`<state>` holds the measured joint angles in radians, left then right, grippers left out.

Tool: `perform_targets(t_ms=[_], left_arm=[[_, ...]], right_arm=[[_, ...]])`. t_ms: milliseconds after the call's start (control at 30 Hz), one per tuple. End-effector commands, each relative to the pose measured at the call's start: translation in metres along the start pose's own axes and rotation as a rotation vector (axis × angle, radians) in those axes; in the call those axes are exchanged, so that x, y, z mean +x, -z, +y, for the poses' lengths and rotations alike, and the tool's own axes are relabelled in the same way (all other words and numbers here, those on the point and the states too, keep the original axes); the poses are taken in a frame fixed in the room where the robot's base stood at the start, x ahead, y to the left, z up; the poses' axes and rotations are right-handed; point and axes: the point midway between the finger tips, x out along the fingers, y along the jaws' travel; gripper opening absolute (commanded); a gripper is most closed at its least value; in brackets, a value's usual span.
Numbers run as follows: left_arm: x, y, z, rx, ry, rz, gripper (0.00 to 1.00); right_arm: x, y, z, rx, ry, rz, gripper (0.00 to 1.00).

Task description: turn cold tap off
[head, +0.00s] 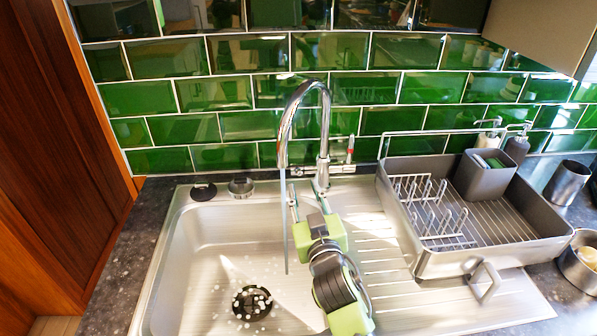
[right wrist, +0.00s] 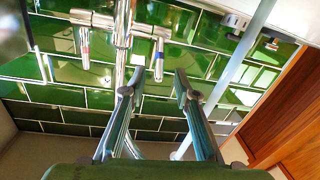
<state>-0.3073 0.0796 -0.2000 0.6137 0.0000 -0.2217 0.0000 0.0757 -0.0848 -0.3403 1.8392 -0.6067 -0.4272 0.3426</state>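The chrome tap (head: 325,130) stands behind the sink, and a thin stream of water (head: 284,225) falls from its spout. In the right wrist view, which looks upside down, the cold lever (right wrist: 158,60) carries a bluish mark and lies between my right fingertips, with space on both sides. The red-marked hot lever (head: 350,150) is on the tap's other side; it also shows in the right wrist view (right wrist: 84,48). My right gripper (head: 305,192) is open and empty, close to the tap; its fingers also show in the right wrist view (right wrist: 158,82). My left gripper is out of view.
The steel sink (head: 190,235) has a dark drain (head: 252,302). A grey dish rack (head: 540,240) with a utensil holder (head: 485,180) stands on the right. Soap dispensers (head: 517,148) stand behind it. Green tiles (head: 215,90) close off the back, and a wooden panel (head: 60,150) the left.

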Motion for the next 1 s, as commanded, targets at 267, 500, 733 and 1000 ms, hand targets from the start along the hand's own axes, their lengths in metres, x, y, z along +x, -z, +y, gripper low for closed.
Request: perform_targets(t_ms=[267, 500, 733, 1000], left_arm=[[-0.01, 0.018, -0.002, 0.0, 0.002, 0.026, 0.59], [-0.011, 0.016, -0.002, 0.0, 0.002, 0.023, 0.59], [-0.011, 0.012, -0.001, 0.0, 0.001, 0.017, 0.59], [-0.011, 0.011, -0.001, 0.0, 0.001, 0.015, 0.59]], right_arm=[[0.051, 0.005, 0.001, -0.001, -0.001, 0.002, 0.28], [0.071, 0.004, 0.001, 0.0, -0.001, 0.002, 0.28], [0.075, 0.004, 0.001, 0.001, -0.001, 0.002, 0.28], [0.075, 0.004, 0.001, 0.001, -0.001, 0.002, 0.0]])
